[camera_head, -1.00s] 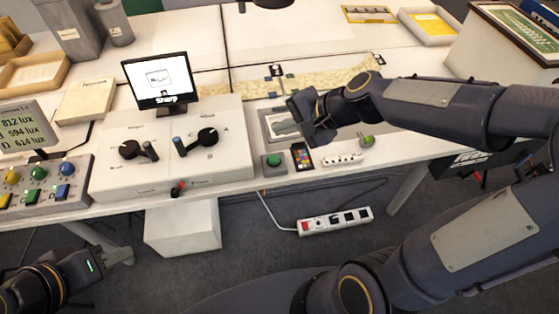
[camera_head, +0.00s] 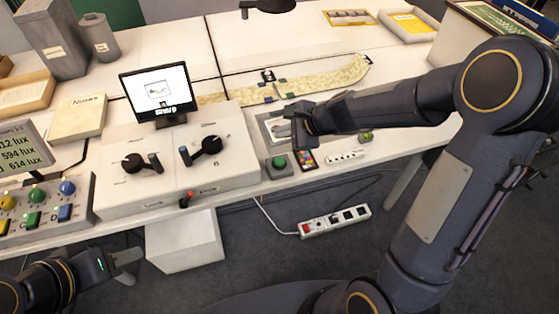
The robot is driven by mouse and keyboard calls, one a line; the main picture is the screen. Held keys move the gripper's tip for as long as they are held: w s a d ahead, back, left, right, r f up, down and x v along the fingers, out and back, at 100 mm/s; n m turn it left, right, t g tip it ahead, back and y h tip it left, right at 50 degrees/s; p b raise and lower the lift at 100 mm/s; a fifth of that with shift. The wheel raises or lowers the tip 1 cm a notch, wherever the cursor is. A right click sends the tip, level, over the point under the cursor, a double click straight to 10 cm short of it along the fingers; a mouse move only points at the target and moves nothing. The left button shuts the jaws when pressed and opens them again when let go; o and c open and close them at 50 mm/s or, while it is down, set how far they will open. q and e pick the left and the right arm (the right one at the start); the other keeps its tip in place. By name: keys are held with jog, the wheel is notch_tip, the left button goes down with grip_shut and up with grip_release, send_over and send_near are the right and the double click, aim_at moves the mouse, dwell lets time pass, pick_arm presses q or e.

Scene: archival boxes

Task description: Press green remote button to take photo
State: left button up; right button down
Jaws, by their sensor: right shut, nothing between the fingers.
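The green remote button (camera_head: 279,163) is a round green cap on a grey box near the table's front edge, right of the white control console. My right gripper (camera_head: 277,130) is shut and empty, reaching in from the right over the area behind the button. It appears apart from the button, and its height above the table is hard to judge. My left gripper (camera_head: 126,266) is low at the bottom left, in front of the table and away from the button; its finger opening is unclear. A small monitor (camera_head: 158,91) shows a drawing with a caption below it.
The white console (camera_head: 225,173) carries two black levers. A colour chart (camera_head: 306,159), a white strip (camera_head: 345,158) and another small green-topped item (camera_head: 365,136) lie right of the button. A long parchment (camera_head: 320,82) lies behind. A power strip (camera_head: 335,221) is on the floor.

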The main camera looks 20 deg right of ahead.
aim_at(283, 162)
notch_tip(283, 162, down, 9)
jog(key=b, duration=0.7)
jog(key=shift+r+b, duration=0.2)
jog(key=shift+b, duration=0.2)
dwell(1.2)
jog(key=shift+f+b, duration=0.35)
jog(key=shift+b, duration=0.05)
jog(key=shift+f+b, duration=0.5)
jog(key=shift+f, duration=0.05)
dwell(0.6)
dwell(0.3)
jog(key=shift+r+p, duration=0.9)
jog(key=shift+r, duration=0.05)
jog(key=shift+r, duration=0.1)
notch_tip(283, 162, up, 5)
jog(key=p, duration=0.5)
